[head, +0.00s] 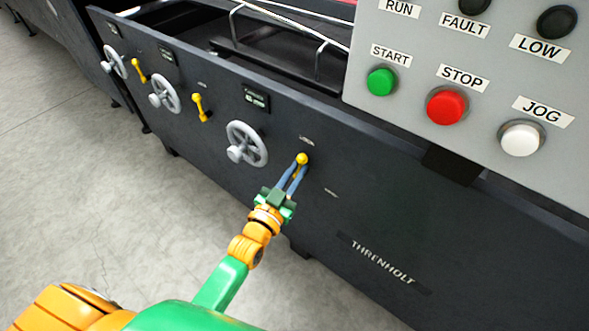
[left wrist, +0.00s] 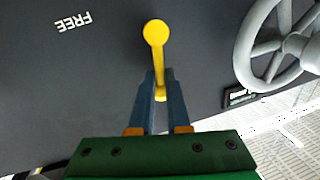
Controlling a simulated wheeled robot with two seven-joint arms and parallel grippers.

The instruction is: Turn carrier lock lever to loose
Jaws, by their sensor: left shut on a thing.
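The yellow lever (head: 302,159) sits on the dark side panel (head: 385,230), right of the nearest grey handwheel. My left gripper (head: 295,174) reaches it from below, with its blue fingers closed around it. In the left wrist view the fingers (left wrist: 160,95) stand on both sides of the lever's lower stem, and its yellow knob (left wrist: 155,33) sticks out past them. Part of the stem is hidden between the fingers. My right gripper is not in view.
The nearest handwheel (head: 246,144) is close on the left of the lever. Two more yellow levers (head: 200,107) and handwheels (head: 164,95) lie farther along. A grey button panel (head: 410,60) overhangs at the upper right. The concrete floor (head: 130,215) is clear.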

